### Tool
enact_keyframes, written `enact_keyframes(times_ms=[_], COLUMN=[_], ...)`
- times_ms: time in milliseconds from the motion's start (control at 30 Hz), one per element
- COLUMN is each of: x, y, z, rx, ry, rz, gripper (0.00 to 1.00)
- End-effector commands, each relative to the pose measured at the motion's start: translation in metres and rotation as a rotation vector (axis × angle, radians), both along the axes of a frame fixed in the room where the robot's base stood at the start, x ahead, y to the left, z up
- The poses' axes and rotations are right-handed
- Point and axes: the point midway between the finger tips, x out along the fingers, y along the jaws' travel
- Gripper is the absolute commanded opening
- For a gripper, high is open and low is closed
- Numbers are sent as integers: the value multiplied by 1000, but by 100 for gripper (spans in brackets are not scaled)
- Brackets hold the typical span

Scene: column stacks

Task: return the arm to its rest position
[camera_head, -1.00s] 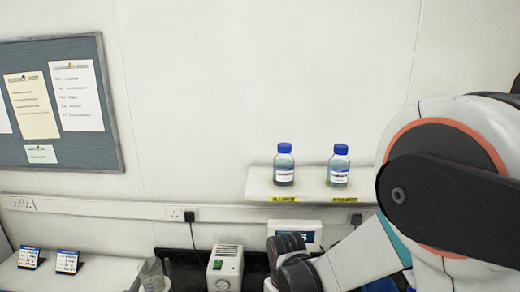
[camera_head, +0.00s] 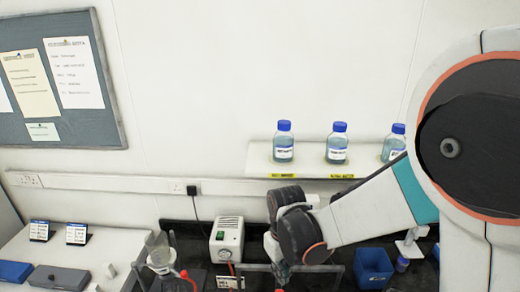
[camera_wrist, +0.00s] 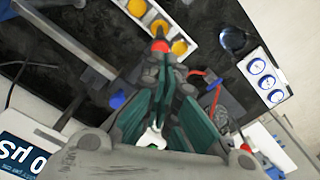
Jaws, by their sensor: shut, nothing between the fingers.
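My arm (camera_head: 385,205) reaches in from the right in the head view, its dark wrist joints above the black bench. My gripper (camera_wrist: 163,72) shows in the wrist view with its teal-lined fingers together and nothing between them. In the head view my gripper is hard to make out below the wrist, near the bottom edge. It hangs over the bench, apart from the shelf bottles.
A wall shelf (camera_head: 238,156) holds three blue-capped bottles, the right one (camera_head: 394,142) close to my arm. The wall above is clear.

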Motion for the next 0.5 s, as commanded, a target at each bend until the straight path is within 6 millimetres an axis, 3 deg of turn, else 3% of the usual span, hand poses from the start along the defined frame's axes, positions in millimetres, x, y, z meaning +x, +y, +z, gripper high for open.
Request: enact_keyframes(times_ms=[300, 500], x=[0, 0], y=[-3, -31], z=[-1, -3], rx=[1, 19], ry=[-5, -63], rz=[-10, -115], gripper=[0, 0])
